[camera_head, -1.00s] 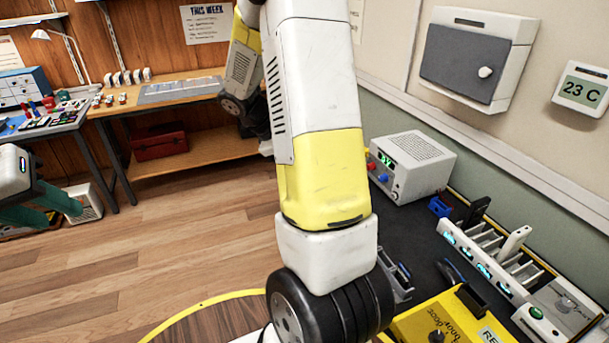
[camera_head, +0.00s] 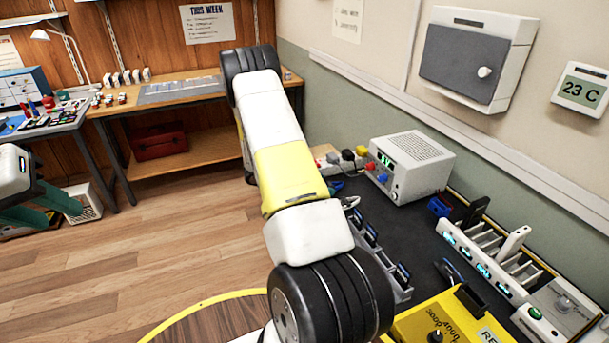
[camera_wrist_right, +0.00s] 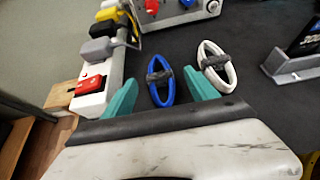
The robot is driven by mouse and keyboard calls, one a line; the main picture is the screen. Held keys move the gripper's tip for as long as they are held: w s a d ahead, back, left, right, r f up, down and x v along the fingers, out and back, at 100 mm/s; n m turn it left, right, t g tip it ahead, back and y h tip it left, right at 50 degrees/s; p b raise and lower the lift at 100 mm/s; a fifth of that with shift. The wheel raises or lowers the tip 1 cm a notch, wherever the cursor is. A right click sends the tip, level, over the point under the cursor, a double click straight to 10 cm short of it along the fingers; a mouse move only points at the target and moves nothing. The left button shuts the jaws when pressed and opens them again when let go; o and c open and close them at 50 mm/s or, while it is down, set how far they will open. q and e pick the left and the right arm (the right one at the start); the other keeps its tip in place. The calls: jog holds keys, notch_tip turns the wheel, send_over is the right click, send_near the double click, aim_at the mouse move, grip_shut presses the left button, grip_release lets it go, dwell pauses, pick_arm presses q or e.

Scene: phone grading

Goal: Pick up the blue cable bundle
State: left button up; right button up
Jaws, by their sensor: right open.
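The blue cable bundle (camera_wrist_right: 153,92) lies on the dark bench mat in the right wrist view, a loop with a dark tie at its middle. It lies between the teal fingertips of my open right gripper (camera_wrist_right: 161,90); I see no contact. In the head view a small part of the blue bundle (camera_head: 335,187) shows beside my right arm, which hides the right gripper. A white cable bundle (camera_wrist_right: 216,68) lies just right of the right fingertip. My left gripper (camera_head: 42,208) is at the far left of the head view, teal fingers apart and empty.
A power strip (camera_wrist_right: 92,100) with a red switch and plugs stands close to the left finger. A grey slotted holder (camera_wrist_right: 290,66) is at the right. A white power supply (camera_head: 420,165) stands behind. Dark mat lies clear between the white bundle and holder.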

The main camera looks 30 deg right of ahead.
aim_at(331, 184)
jog(key=x, duration=0.3)
jog(key=shift+d+f, duration=0.2)
jog(key=shift+d, duration=0.2)
grip_shut()
jog(key=shift+r, duration=0.15)
